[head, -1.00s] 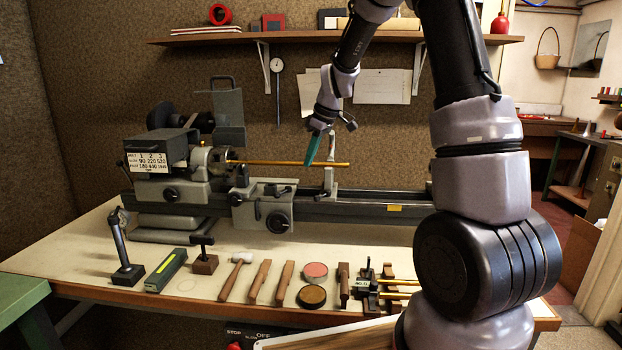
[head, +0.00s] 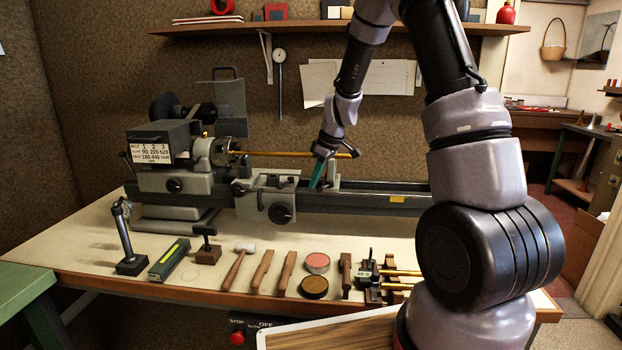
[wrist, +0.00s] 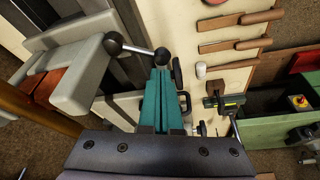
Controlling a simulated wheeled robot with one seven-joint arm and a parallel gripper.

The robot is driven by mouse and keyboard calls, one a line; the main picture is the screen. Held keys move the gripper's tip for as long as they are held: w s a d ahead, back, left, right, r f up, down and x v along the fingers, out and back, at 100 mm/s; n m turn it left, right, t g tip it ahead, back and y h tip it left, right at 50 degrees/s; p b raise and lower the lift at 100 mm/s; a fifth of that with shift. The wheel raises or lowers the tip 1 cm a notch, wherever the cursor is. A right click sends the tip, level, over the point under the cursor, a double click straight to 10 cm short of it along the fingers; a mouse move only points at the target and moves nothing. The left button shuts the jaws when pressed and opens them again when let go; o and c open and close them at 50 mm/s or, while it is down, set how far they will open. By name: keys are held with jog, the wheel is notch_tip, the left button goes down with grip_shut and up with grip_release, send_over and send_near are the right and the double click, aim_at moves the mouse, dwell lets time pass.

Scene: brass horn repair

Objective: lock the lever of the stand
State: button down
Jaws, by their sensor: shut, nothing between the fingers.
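My gripper (head: 317,180) is shut and empty, its teal fingers pointing down in front of the lathe bed. The grey stand (head: 334,183) is on the bed just beside the fingers, partly hidden by them. In the wrist view the stand (wrist: 88,95) shows at left. Its lever (wrist: 138,48) has a silver rod with a dark ball at each end. The shut gripper (wrist: 156,72) has its tips right by the lever's right-hand ball; I cannot tell whether they touch.
A brass rod (head: 285,154) runs from the lathe chuck (head: 222,153) past the arm's end. The grey carriage (head: 270,198) with its handwheel stands left of the gripper. A hammer (head: 238,262) and other tools line the bench front.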

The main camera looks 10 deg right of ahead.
jog(key=shift+s+d+n+g, duration=0.3)
jog(key=shift+s+n+g, duration=0.15)
jog(key=shift+n, duration=0.55)
jog(key=n, duration=0.1)
jog(key=s+d+n+g, duration=0.1)
jog(key=n, duration=0.1)
jog(key=shift+s+d+y, duration=0.1)
jog(key=shift+y, duration=0.2)
jog(key=d+n+g, duration=0.1)
jog(key=n, duration=0.2)
jog(key=s+d+n+g, duration=0.1)
jog(key=d+n, duration=0.1)
jog(key=n, duration=0.1)
jog(key=shift+s, duration=0.2)
dwell(0.4)
jog(key=shift+w+a, duration=0.3)
jog(key=shift+w, duration=0.45)
